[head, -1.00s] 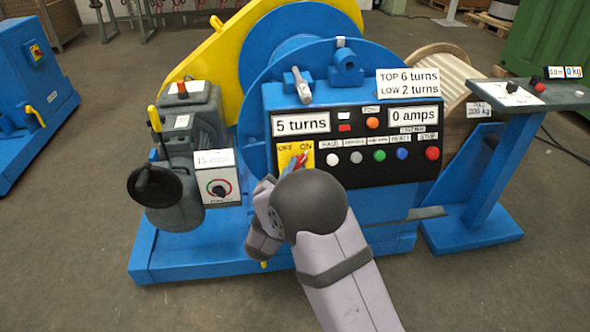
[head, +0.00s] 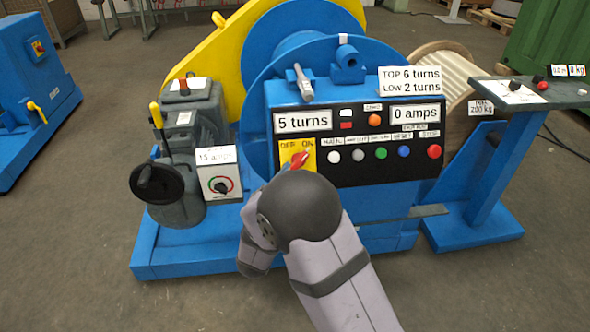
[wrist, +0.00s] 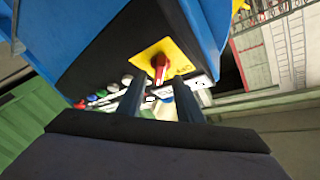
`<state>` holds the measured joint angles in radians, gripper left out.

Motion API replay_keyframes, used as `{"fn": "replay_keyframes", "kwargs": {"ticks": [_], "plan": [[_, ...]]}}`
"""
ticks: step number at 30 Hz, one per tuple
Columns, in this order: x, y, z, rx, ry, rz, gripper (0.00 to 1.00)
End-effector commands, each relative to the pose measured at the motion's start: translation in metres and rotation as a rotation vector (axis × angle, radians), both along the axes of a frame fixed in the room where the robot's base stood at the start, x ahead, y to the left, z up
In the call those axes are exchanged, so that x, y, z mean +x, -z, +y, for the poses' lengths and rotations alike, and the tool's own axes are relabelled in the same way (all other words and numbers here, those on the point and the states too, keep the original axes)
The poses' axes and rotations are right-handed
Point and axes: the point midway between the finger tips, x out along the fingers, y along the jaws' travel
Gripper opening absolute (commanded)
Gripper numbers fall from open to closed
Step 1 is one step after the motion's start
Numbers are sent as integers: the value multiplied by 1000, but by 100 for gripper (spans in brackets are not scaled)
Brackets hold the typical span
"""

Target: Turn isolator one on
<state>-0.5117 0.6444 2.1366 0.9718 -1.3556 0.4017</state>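A yellow isolator plate (head: 284,162) marked OFF and ON is at the lower left of the control panel. Its red handle (head: 299,159) slants up to the right, towards ON. The wrist view shows the red handle (wrist: 160,67) on the yellow plate (wrist: 178,60), just beyond my fingertips. My gripper (wrist: 160,84) is open, its two dark fingers apart with a gap around the line of the handle. The fingers do not appear to touch it. In the head view my wrist hides most of the gripper, below the plate.
The black panel (head: 345,176) has several buttons right of the isolator. A dial box (head: 217,178) and black handwheel (head: 157,183) stand to its left.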

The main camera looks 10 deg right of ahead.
Motion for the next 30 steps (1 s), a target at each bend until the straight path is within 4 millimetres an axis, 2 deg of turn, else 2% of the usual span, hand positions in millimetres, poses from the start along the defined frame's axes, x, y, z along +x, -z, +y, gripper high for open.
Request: {"fn": "replay_keyframes", "kwargs": {"ticks": [3,8,24,26,30], "plan": [[-12,0,7,2,-3,1,33],[-21,0,10,1,0,0,33],[-22,0,10,-13,1,7,33],[-21,6,12,-22,-7,38,33],[-20,37,23,-14,-56,169,33]]}}
